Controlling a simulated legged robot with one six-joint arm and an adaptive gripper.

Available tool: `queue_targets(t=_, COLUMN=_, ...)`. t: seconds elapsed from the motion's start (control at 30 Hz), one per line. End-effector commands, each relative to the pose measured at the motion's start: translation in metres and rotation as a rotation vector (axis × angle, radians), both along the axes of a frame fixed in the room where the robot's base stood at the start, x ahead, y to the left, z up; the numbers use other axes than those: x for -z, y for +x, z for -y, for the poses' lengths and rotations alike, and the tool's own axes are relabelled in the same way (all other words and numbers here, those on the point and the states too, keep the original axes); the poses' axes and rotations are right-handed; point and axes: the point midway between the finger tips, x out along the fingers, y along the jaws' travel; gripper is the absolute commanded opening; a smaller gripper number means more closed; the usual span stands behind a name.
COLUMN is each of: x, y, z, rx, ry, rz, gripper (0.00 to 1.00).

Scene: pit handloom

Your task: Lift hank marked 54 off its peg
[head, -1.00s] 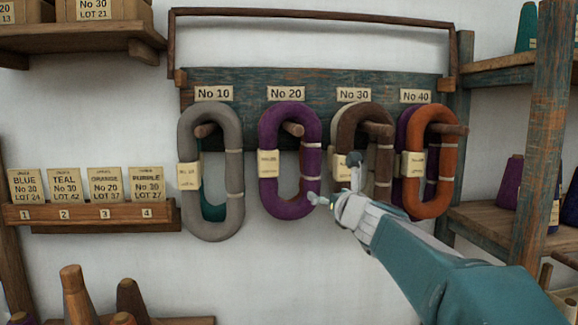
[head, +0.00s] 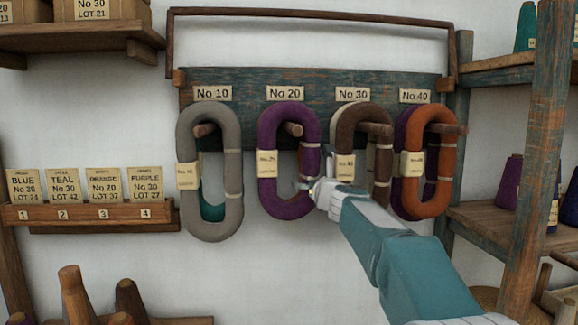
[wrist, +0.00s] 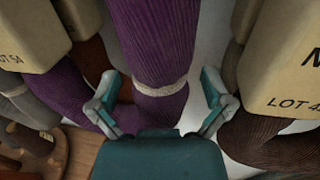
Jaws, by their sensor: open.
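The purple hank (head: 311,162) hangs on the peg (head: 293,129) under the No 20 sign. Its paper tag (head: 267,163) is on its left strand; in the wrist view a tag on the left (wrist: 22,42) reads LOT 54. My gripper (head: 309,187) is at the lower right strand of this hank. In the wrist view my gripper (wrist: 161,90) is open, with one finger on each side of a purple strand (wrist: 160,55) that has a pale tie. Whether the fingers touch it I cannot tell.
A brown hank (head: 347,125) hangs close on the right, with its tag near my gripper. A grey hank (head: 226,135) hangs left and an orange hank (head: 440,150) far right. Other hanks show behind some. A card rack (head: 85,213) is at left. Wall below the hanks is clear.

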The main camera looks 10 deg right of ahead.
Motion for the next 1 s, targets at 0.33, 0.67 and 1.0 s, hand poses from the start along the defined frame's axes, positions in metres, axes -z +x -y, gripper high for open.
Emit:
queue_targets(t=0.33, x=0.0, y=0.0, z=0.0, rx=0.0, ry=-0.001, rz=0.0, gripper=0.15)
queue_targets(t=0.67, x=-0.001, y=-0.001, z=0.0, rx=0.0, ry=-0.001, rz=0.001, gripper=0.1)
queue_targets(t=1.0, x=-0.014, y=-0.005, z=0.0, rx=-0.002, ry=-0.003, rz=0.003, gripper=0.1)
